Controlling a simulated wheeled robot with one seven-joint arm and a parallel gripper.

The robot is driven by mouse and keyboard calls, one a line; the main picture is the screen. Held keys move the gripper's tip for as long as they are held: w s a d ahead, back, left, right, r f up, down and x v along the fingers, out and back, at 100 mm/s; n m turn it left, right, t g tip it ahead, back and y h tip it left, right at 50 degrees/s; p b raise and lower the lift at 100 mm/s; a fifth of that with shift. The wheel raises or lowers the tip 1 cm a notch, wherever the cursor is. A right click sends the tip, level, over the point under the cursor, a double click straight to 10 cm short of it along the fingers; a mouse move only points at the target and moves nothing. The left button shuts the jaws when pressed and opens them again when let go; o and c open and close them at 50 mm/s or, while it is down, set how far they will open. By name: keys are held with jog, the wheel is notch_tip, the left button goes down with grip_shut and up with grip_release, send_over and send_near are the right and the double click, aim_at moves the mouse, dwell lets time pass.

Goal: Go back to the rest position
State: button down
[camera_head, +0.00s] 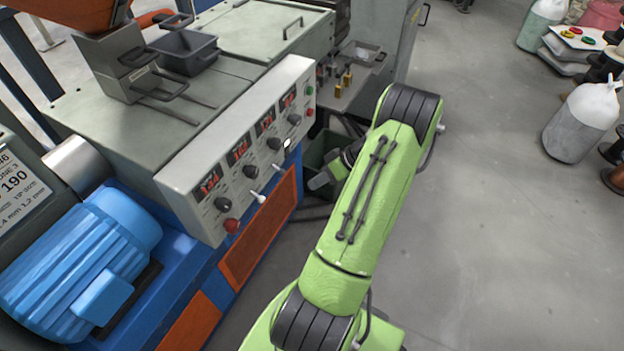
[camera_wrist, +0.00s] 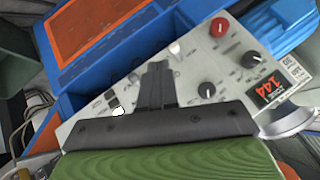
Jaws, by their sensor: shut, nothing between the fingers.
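My green arm reaches up the middle of the head view, beside the machine's control panel. My gripper (camera_wrist: 157,72) shows in the wrist view with its dark fingers together and nothing between them. In the head view the fingers are mostly hidden behind the arm. The control panel (camera_head: 222,145) has red number displays, black knobs, switches and a red button. It also shows in the wrist view (camera_wrist: 215,65), behind the fingers. I cannot tell how far the fingertips are from the panel.
The grey and blue machine fills the left, with a blue motor (camera_head: 85,255) at its front. A dark bin (camera_head: 184,52) sits on top. A dark green container (camera_head: 325,150) stands behind my arm. Sacks (camera_head: 585,115) and spools stand at the right edge. The grey floor right of my arm is clear.

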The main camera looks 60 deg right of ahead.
dwell(0.4)
jog(key=w+a+r+n+g+h+p, duration=0.1)
jog(key=w+a+r+p, duration=0.1)
jog(key=w+a+r, duration=0.35)
jog(key=w+a+r+g+p, duration=0.1)
jog(key=w+a+r+g, duration=0.1)
jog(key=a+r, duration=0.5)
jog(key=w+a+r+n+g+h+p, duration=0.1)
jog(key=w+a+r+p, duration=0.2)
jog(key=r, duration=0.4)
jog(key=s+a+r+t+h+p, duration=0.1)
jog(key=s+a+r, duration=0.5)
jog(key=a, duration=0.3)
jog(key=s+a+r+t+h+p, duration=0.1)
jog(key=s+a+r+p, duration=0.1)
jog(key=s+a+r, duration=0.4)
jog(key=a+r, duration=0.1)
jog(key=a, duration=0.2)
jog(key=shift+s+a+r, duration=0.25)
jog(key=shift+a, duration=0.15)
